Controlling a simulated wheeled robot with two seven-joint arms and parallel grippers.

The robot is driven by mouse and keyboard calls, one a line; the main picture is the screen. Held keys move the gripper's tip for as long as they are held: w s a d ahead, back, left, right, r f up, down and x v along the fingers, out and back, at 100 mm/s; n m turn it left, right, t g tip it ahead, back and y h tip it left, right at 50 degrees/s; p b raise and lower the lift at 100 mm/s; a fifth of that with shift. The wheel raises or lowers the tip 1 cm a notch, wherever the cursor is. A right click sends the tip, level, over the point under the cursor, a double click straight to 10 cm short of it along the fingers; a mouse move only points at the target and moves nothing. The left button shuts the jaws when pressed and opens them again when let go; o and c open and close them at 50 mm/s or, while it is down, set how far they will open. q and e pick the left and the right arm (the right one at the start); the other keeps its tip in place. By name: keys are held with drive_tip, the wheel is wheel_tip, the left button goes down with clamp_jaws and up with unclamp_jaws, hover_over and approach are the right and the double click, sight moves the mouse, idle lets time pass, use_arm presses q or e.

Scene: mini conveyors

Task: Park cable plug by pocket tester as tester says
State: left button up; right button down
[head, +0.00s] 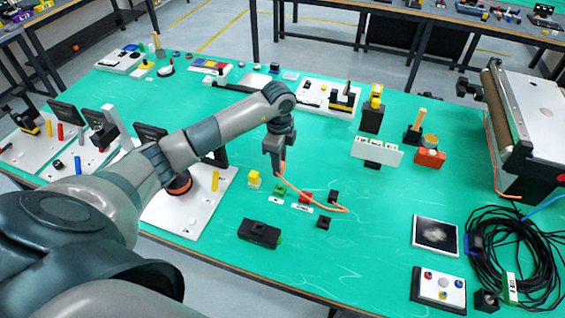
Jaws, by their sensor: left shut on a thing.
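My left gripper (275,163) points down over the middle of the green table, shut on the end of an orange cable (318,203). The plug itself is mostly hidden by the fingers. The cable loops down to the right, near small blocks. A green block (280,191) and a red block (305,197) each have a small white label in front. Two black blocks (323,222) lie near the cable. A black box with a green end (260,233), possibly the pocket tester, lies nearer the front; its reading is not legible. My right gripper is not in view.
A white sign (376,151) stands behind right. A coiled black cable (515,255), a framed panel (435,235) and a roller machine (520,120) fill the right. The front middle table is clear.

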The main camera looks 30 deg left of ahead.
use_arm(q)
drive_tip(key=shift+f+b, duration=1.65)
drive_tip(key=shift+f, duration=1.25)
idle(0.4)
drive_tip(key=shift+f+b, duration=0.75)
drive_tip(key=shift+f, duration=0.6)
idle(0.4)
drive_tip(key=o, duration=1.1)
drive_tip(key=shift+o, duration=0.2)
